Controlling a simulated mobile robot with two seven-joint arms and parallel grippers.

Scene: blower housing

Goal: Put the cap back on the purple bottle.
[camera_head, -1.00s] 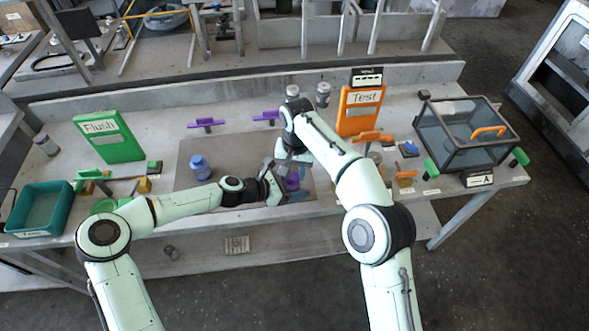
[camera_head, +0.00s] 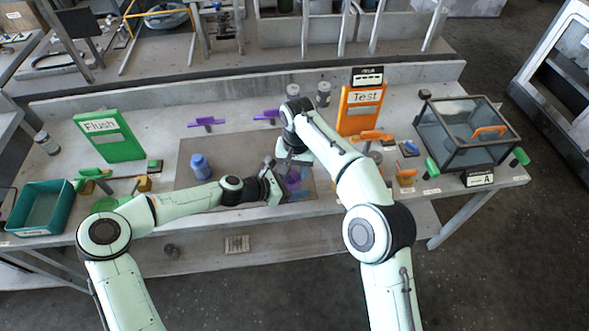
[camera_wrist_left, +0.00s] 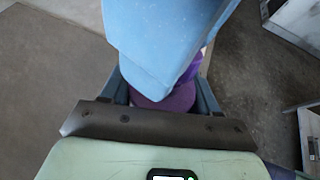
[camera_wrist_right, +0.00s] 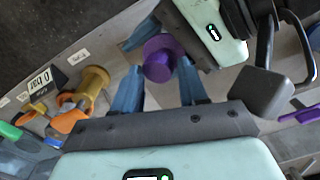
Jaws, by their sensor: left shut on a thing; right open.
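The purple bottle (camera_head: 293,177) is near the middle of the bench, mostly hidden by my grippers. My left gripper (camera_head: 286,186) is shut on it from the left. In the left wrist view, purple (camera_wrist_left: 172,98) shows between its fingers, behind a large blue finger shape. My right gripper (camera_head: 296,158) is above and beside it. In the right wrist view its blue fingers (camera_wrist_right: 158,92) are open, with a round, flat purple top (camera_wrist_right: 160,58) near and between them. I cannot tell whether that top is the cap or part of the bottle.
A blue bottle (camera_head: 200,167) stands left on the grey mat (camera_head: 235,150). Purple-handled pieces (camera_head: 206,122) lie behind. Grey jars (camera_head: 323,94) stand by the orange Test board (camera_head: 358,112). A glass box (camera_head: 467,135) is right, a teal tray (camera_head: 40,207) left.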

